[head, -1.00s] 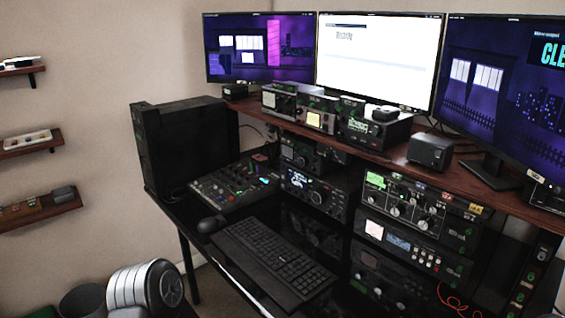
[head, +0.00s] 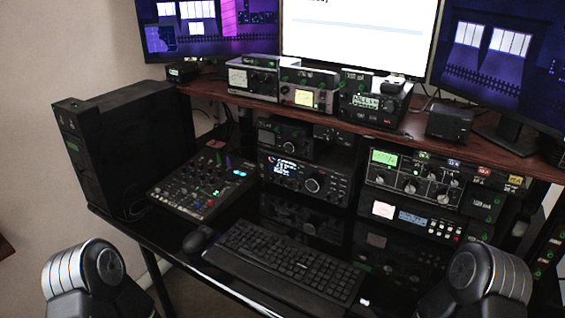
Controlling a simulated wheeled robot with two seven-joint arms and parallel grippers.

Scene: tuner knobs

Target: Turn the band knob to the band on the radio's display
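A radio unit (head: 450,182) with a lit green display (head: 384,157) and several round silver-and-black knobs (head: 411,186) stands under the shelf at the right. Other radios with displays stand nearby: one with a lit screen and a round knob (head: 312,185) under the shelf in the middle, and one with a pale display (head: 366,101) on the shelf. The display text is too small to read, and I cannot tell which knob is the band knob. Only upper parts of my two arms show in the bottom corners; neither gripper is in view.
A black keyboard (head: 285,262) and mouse (head: 197,239) lie on the dark desk before the radios. A mixer (head: 203,187) and a black tower (head: 130,145) stand at the left. The wooden shelf (head: 330,121) overhangs the lower radios.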

